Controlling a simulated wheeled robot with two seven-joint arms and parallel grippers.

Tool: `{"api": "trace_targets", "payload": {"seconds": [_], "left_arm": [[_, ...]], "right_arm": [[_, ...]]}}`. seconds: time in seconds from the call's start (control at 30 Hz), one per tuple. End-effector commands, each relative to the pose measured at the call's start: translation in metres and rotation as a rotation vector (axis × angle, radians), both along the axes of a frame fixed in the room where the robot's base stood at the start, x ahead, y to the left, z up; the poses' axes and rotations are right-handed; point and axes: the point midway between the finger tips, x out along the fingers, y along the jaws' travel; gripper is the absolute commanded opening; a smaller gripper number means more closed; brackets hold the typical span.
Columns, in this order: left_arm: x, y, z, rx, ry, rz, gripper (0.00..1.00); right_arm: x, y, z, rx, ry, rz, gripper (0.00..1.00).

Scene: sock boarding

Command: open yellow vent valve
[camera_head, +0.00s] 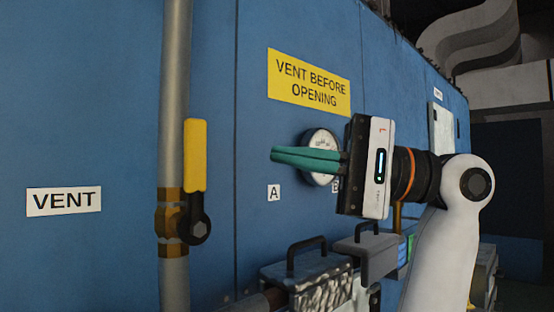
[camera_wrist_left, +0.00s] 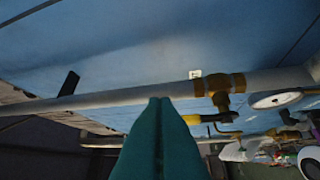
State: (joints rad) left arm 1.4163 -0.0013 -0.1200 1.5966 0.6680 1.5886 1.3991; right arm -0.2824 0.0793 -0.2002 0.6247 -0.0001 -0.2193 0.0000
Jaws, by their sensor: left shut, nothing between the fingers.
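The yellow vent valve handle (camera_head: 195,155) stands upright in the head view, along the grey vertical pipe (camera_head: 175,80). Its dark pivot (camera_head: 198,229) is beside the brass-coloured valve body (camera_head: 172,222). My left gripper (camera_head: 272,154) has its teal fingers together and empty. Their tips point left, to the right of the handle and apart from it. In the left wrist view, the shut fingers (camera_wrist_left: 160,100) show below a pipe with a brass fitting (camera_wrist_left: 218,84) and a small yellow part (camera_wrist_left: 192,119); I cannot tell whether this is the same valve. My right gripper is not in view.
A "VENT" label (camera_head: 64,201) and a yellow "VENT BEFORE OPENING" sign (camera_head: 309,82) are on the blue wall. A round gauge (camera_head: 322,142) is behind my left fingers. Grey boxes with handles (camera_head: 308,268) stand below. The space between fingertips and handle looks clear.

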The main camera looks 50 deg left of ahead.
Motion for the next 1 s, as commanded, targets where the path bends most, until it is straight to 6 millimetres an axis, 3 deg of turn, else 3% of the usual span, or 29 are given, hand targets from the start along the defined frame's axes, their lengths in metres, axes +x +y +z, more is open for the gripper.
{"api": "trace_targets", "payload": {"seconds": [0.3, 0.43, 0.63, 1.0], "left_arm": [[0.041, -0.033, 0.001, 0.000, 0.001, -0.001, 0.00], [0.052, -0.041, 0.001, 0.000, 0.001, -0.002, 0.00], [0.057, -0.045, 0.000, 0.000, -0.001, -0.001, 0.00], [0.057, -0.045, 0.000, 0.000, -0.001, -0.001, 0.00]], "right_arm": [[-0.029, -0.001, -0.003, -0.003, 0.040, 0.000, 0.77], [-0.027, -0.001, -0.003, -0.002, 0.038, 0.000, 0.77], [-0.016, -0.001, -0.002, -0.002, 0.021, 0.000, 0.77], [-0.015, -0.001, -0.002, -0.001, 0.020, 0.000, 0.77]]}}
